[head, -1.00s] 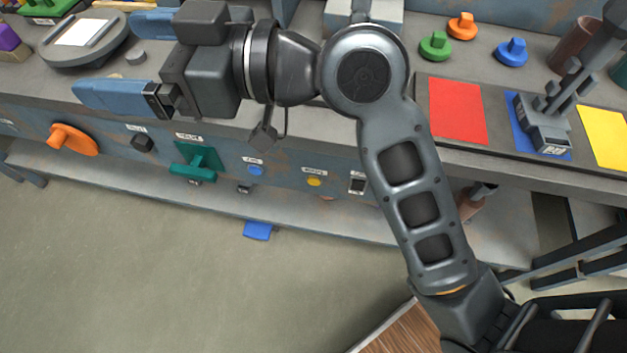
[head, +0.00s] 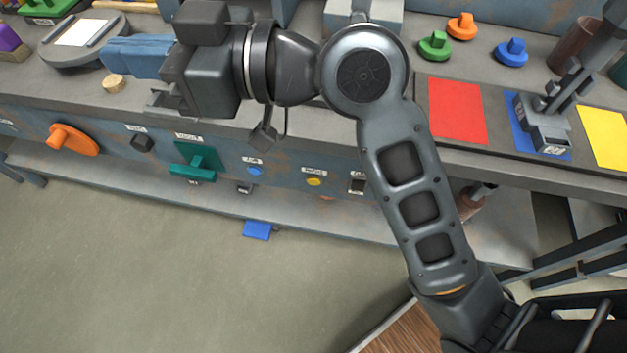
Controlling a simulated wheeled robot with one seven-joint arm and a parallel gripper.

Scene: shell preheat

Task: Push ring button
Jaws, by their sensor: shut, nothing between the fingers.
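A blue round button (head: 255,170) and a yellow round button (head: 314,182) sit on the front panel (head: 285,178) of the bench, each under a small white label. The label lettering is too small to read, so I cannot tell which is the ring button.
The panel also carries an orange knob (head: 72,139), a dark knob (head: 142,143), a teal handle (head: 197,160) and a small switch (head: 357,185). Red (head: 458,110) and yellow (head: 603,137) pads lie right. A wooden cylinder (head: 113,84) is near my fingers.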

